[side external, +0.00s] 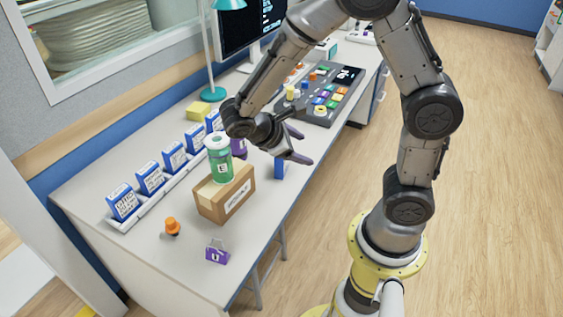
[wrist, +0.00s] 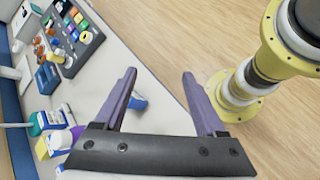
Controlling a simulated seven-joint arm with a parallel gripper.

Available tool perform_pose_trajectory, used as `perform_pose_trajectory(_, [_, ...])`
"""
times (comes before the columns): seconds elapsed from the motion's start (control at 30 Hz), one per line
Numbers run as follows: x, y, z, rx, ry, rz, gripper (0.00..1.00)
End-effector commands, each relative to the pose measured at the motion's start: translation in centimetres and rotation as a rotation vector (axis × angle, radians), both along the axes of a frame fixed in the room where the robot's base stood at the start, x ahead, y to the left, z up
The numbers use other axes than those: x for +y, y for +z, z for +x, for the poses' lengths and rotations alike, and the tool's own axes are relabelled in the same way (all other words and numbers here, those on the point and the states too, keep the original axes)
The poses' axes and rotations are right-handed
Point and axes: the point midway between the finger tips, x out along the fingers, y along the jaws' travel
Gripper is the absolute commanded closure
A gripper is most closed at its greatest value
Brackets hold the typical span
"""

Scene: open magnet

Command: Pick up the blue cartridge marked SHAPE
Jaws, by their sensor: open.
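Several blue cartridges with white labels, one of them (side external: 123,203), stand in a row in a white rack (side external: 137,217) along the back of the desk. Their lettering is too small to read, so I cannot tell which is marked SHAPE. Another blue piece (side external: 280,168) is on the desk near its front edge, below my gripper (side external: 300,146); no marking on it is readable. In the wrist view a blue and white piece (wrist: 138,103) shows beside the left finger, partly hidden by it. My gripper (wrist: 159,73) is open, empty and above the desk's front edge.
A green jar (side external: 220,168) with a white lid stands on a cardboard box (side external: 212,203), left of my gripper. An orange-topped piece (side external: 172,226) and a purple clip (side external: 217,252) lie nearer. A button panel (side external: 325,97) and a teal lamp (side external: 211,60) are farther back.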

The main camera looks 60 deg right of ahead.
Motion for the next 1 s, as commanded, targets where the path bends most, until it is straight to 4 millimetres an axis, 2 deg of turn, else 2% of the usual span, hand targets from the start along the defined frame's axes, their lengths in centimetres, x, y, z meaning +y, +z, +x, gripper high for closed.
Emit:
perform_pose_trajectory(0.03, [-0.2, -1.3, 0.8, 0.074, 0.051, -0.061, 0.28])
perform_pose_trajectory(0.3, [-1.2, -7.9, 5.1, 0.38, 0.357, -0.382, 0.28])
perform_pose_trajectory(0.5, [-0.9, -13.6, 7.1, 0.55, 0.601, -0.586, 0.28])
perform_pose_trajectory(0.6, [-0.7, -15.5, 7.6, 0.596, 0.684, -0.647, 0.28])
perform_pose_trajectory(0.7, [-0.6, -16.7, 7.8, 0.621, 0.734, -0.681, 0.28])
perform_pose_trajectory(0.83, [-0.7, -17.2, 7.9, 0.633, 0.759, -0.697, 0.28])
perform_pose_trajectory(1.0, [-2.7, -17.3, 8.3, 0.635, 0.756, -0.698, 0.28])
